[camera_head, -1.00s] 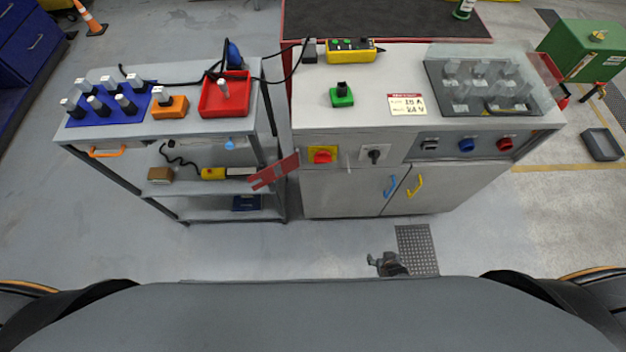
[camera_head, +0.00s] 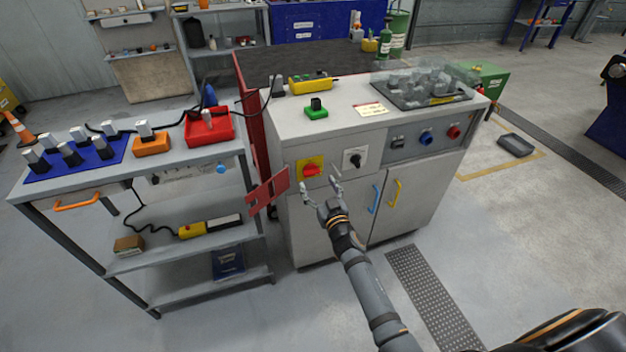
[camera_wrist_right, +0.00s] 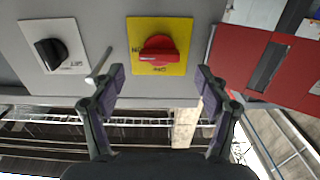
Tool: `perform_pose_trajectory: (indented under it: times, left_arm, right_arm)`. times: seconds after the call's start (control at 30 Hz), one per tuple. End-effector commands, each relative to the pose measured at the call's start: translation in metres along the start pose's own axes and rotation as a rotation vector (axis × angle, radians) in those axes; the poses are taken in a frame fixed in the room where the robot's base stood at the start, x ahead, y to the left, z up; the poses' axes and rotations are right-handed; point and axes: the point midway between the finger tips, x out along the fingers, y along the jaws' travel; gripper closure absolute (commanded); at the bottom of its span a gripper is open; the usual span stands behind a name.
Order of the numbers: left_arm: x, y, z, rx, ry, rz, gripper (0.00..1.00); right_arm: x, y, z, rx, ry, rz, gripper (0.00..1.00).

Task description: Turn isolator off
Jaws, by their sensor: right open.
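The isolator is a red rotary handle (camera_head: 311,170) on a yellow plate (camera_head: 302,163) on the grey cabinet's front. In the right wrist view the handle (camera_wrist_right: 158,48) lies roughly level across the plate, its lettering partly covered. My right gripper (camera_head: 320,183) is open and empty in front of the isolator. In the wrist view its fingers (camera_wrist_right: 160,75) stand apart on either side below the handle, not visibly touching it. My left gripper is not in view.
A black rotary switch (camera_head: 355,159) sits right of the isolator. A thin pale rod (camera_wrist_right: 98,66) stands close to one finger. A red slotted plate (camera_head: 268,191) sticks out left of the isolator.

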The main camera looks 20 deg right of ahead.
Motion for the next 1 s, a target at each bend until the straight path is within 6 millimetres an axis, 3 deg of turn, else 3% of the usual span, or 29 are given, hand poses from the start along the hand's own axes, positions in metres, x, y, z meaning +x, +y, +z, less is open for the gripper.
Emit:
perform_pose_trajectory:
  times: [0.1, 0.2, 0.57, 1.0]
  left_arm:
    - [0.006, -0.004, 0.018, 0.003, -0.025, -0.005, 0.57]
    - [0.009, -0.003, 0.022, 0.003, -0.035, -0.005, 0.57]
    - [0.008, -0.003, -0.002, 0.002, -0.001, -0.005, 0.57]
    - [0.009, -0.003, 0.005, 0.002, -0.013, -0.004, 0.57]
  right_arm:
    - [0.023, 0.0, 0.001, -0.001, 0.001, 0.0, 0.25]
    - [0.036, 0.0, 0.002, -0.002, 0.0, 0.0, 0.25]
    - [0.044, 0.0, 0.001, -0.001, -0.002, 0.0, 0.25]
    - [0.044, 0.0, 0.001, -0.001, -0.002, 0.0, 0.8]
